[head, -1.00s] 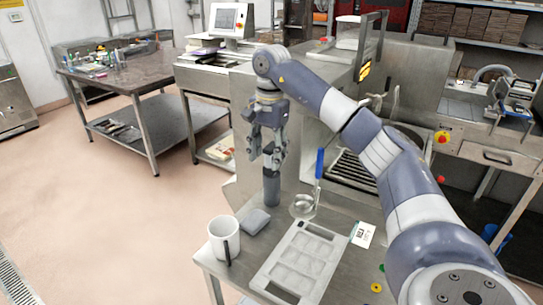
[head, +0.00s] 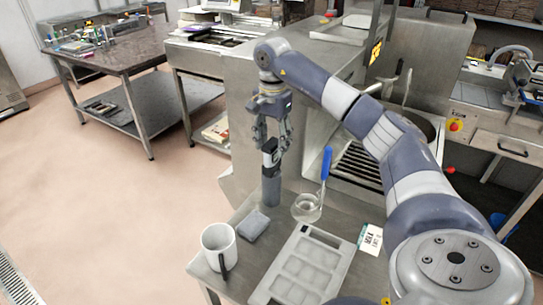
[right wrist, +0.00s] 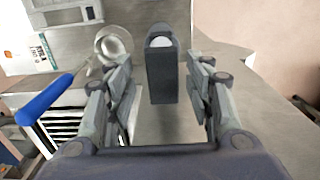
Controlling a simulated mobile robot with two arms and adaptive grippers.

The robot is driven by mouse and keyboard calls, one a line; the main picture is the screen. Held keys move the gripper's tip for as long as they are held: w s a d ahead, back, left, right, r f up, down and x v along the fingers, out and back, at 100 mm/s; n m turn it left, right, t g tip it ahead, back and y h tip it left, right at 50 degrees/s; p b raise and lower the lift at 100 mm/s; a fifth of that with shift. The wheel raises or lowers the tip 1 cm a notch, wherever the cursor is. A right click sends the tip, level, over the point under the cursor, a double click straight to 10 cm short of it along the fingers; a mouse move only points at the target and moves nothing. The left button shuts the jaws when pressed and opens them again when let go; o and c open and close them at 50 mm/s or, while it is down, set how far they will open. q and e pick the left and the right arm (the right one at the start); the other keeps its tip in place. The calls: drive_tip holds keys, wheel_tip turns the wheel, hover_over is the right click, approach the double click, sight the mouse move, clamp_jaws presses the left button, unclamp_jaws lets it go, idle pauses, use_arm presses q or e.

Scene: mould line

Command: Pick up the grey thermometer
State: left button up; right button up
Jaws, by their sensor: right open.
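The grey thermometer (head: 271,187) stands upright near the far left edge of the steel table. Its darker upper part has a small light patch. In the right wrist view the thermometer (right wrist: 162,80) shows as a dark grey block between the fingers, with visible gaps on both sides. My right gripper (head: 272,143) points down over it, open, with its fingers about the thermometer's upper part. The open fingers also show in the right wrist view (right wrist: 166,95). The thermometer's far side is hidden. My left gripper is not in view.
A grey block (head: 252,225), a white mug (head: 217,246), a grey compartment tray (head: 312,242) and a printed card (head: 370,239) are nearer. The floor left is clear.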

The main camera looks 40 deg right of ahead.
sight(272, 157)
drive_tip(key=shift+w+d+f+p, duration=0.15)
drive_tip(key=shift+f+p, duration=0.25)
drive_tip(key=shift+f, duration=0.25)
drive_tip(key=f+p, duration=0.1)
drive_tip(key=f, duration=0.2)
drive_tip(key=shift+a+p, duration=0.2)
drive_tip(key=shift+p, duration=0.2)
drive_tip(key=shift+f, duration=0.65)
drive_tip(key=c, duration=0.7)
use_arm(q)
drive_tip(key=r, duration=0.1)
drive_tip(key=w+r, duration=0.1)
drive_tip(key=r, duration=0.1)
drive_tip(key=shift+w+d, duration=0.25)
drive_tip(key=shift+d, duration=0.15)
use_arm(e)
clamp_jaws()
